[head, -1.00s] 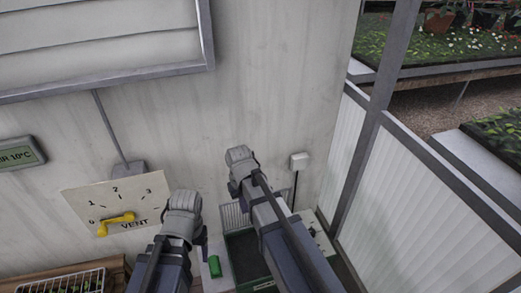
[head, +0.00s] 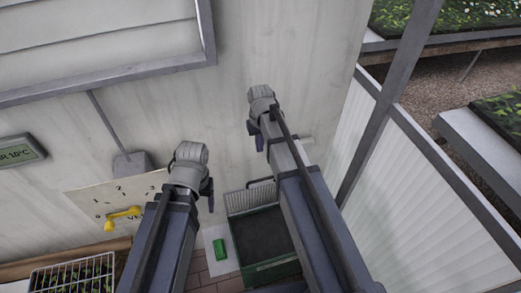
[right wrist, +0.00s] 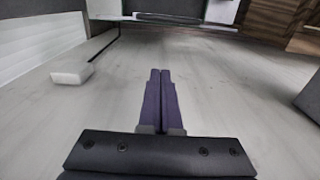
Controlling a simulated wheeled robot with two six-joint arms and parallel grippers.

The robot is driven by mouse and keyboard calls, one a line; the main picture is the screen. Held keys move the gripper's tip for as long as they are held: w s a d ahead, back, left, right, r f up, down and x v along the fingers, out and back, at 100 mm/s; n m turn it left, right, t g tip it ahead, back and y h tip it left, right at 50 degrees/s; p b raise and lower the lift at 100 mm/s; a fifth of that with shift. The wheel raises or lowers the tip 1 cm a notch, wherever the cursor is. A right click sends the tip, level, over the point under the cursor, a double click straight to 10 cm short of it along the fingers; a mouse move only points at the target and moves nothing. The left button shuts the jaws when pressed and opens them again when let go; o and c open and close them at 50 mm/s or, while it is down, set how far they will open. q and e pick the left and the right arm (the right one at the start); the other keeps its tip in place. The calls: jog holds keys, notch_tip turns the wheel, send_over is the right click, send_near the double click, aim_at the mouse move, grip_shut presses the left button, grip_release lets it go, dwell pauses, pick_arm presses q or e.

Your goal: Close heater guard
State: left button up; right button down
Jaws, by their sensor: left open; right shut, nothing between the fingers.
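A wire guard (head: 251,197) stands along the wall side of a green, dark-topped box (head: 272,268), which looks like the heater. The guard looks raised, with the dark top uncovered. My right arm hides the box's right part. My right gripper (head: 256,137) is in front of the wall, above the guard and apart from it. In the right wrist view its fingers (right wrist: 160,75) are together with nothing between them. My left gripper (head: 208,194) is left of the guard, near the wall; its fingers are mostly hidden by my wrist, and it holds nothing visible.
A vent dial (head: 88,205) with a yellow handle (head: 122,212) is left of my left arm. A green object (head: 220,248) lies on a white sheet beside the box. A small white wall box (right wrist: 72,72) shows in the right wrist view. A framed white panel (head: 375,160) stands at right.

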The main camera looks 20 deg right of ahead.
jog(key=s+f+b, duration=0.3)
jog(key=f+b, duration=0.6)
jog(key=shift+s+f, duration=0.35)
jog(key=shift+f, duration=0.05)
